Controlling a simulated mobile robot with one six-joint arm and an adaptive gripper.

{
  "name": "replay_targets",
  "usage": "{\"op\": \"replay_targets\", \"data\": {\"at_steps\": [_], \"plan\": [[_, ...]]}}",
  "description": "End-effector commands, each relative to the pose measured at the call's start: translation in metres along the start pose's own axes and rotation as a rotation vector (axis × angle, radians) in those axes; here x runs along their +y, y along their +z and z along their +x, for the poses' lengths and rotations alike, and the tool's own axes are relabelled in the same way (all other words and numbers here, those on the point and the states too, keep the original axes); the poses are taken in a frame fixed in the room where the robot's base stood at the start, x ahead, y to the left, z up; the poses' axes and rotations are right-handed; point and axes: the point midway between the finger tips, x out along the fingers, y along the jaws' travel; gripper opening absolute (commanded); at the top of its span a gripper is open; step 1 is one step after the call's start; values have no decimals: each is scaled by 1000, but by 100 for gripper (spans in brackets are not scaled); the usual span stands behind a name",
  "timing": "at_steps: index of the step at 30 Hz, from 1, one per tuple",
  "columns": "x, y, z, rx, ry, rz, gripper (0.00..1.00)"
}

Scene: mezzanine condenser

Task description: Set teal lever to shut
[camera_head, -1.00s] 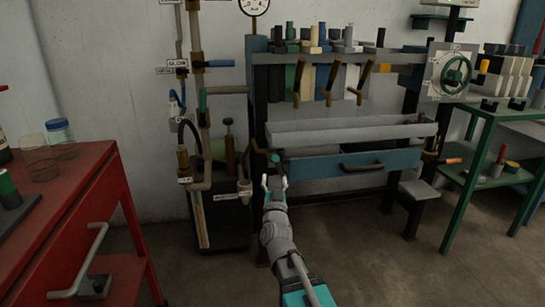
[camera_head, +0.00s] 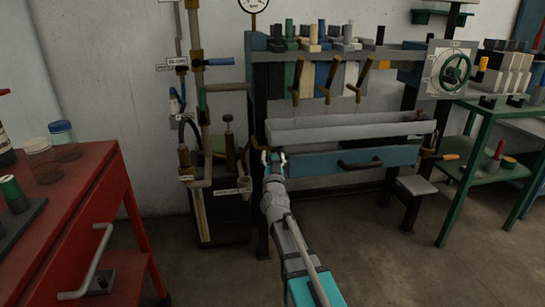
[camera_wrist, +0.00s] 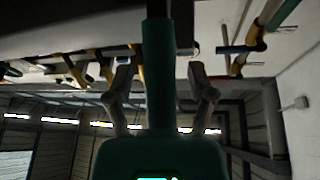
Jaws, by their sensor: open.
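My gripper (camera_head: 273,158) is at the left end of the blue drawer front, beside the pipe stand. It is open, with its two fingers apart in the wrist view (camera_wrist: 158,85). A dark teal bar (camera_wrist: 158,50), which looks like the teal lever's handle, runs lengthwise between the fingers. Gaps show on both sides of it. In the head view a small teal patch shows at the gripper, but I cannot tell lever from gripper there. The lever's pivot and its setting are hidden.
The rack's brown levers (camera_head: 328,82) hang above a grey trough (camera_head: 350,133). A red cabinet (camera_head: 75,215) stands at left. Open floor lies at front right.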

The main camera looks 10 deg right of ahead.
Motion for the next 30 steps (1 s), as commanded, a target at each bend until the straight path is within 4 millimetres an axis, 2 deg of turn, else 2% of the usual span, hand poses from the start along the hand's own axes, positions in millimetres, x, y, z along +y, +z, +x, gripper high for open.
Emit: {"op": "replay_targets", "data": {"at_steps": [3,12,15,23,30], "plan": [[0,0,0,0,0,0,71],[-1,0,0,0,-1,1,15],[-1,0,0,0,-1,1,0],[0,-1,0,-3,2,0,0],[17,-8,8,-43,33,-13,0]]}}
